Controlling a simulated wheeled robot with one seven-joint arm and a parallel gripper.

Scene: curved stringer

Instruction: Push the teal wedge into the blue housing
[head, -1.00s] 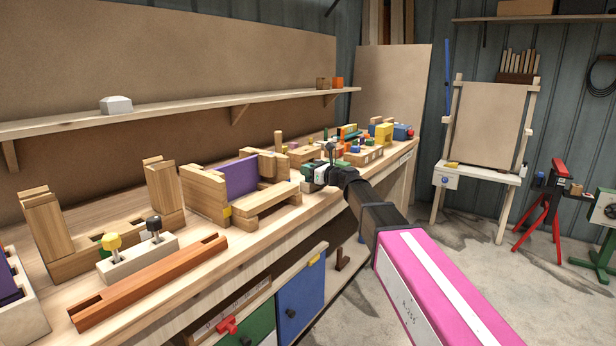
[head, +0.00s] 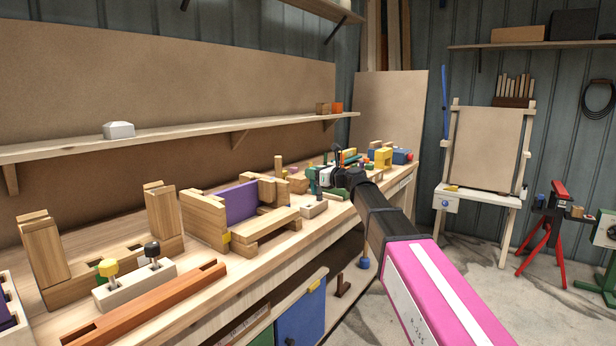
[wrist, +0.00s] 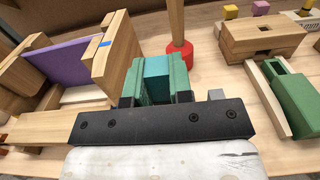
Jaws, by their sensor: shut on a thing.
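My gripper (wrist: 157,92) is shut on the teal wedge (wrist: 157,72). In the wrist view the wedge stands between two green fingers, and its lower part is hidden. In the head view my gripper (head: 318,180) is over the bench, right of the purple panel, with green and teal showing at its tip. A blue block-like body (head: 402,157) sits at the far end of the bench beside a yellow block. It may be the blue housing, but it is too small to tell. No blue housing shows clearly in the wrist view.
A wooden frame with a purple panel (head: 236,203) stands left of my gripper. In the wrist view a wooden post on a red base (wrist: 180,48) is just beyond the wedge. A green block (wrist: 292,104) and a slotted wooden block (wrist: 262,38) are to the right.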

